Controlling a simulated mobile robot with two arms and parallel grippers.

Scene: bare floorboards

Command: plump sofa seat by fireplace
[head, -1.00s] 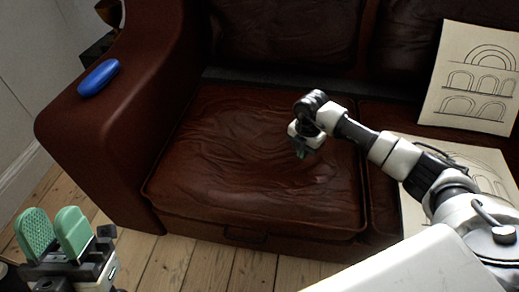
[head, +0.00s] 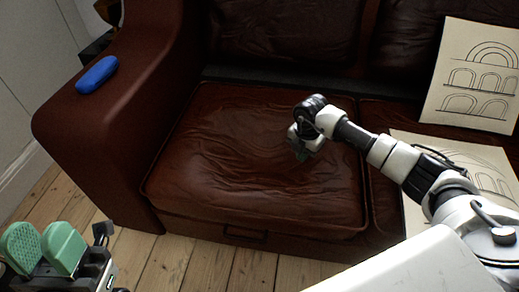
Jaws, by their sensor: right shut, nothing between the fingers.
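The brown leather sofa seat cushion (head: 235,185) fills the middle of the head view. Its top has soft creases, mostly around its middle and right side. My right gripper (head: 301,155) points down at the right part of this cushion, shut and empty. Its fingertips are at or very close to the leather; I cannot tell whether they press in. My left gripper (head: 42,246) is at the lower left, in front of the sofa and away from it. Its green fingers stand apart with nothing between them. No fireplace shows.
A blue oblong object (head: 97,75) lies on the sofa's left armrest (head: 90,120). Drawings of arches lean on the backrest (head: 472,75) and lie on the right seat (head: 410,215), partly behind my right arm. Bare floorboards (head: 190,262) are clear in front.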

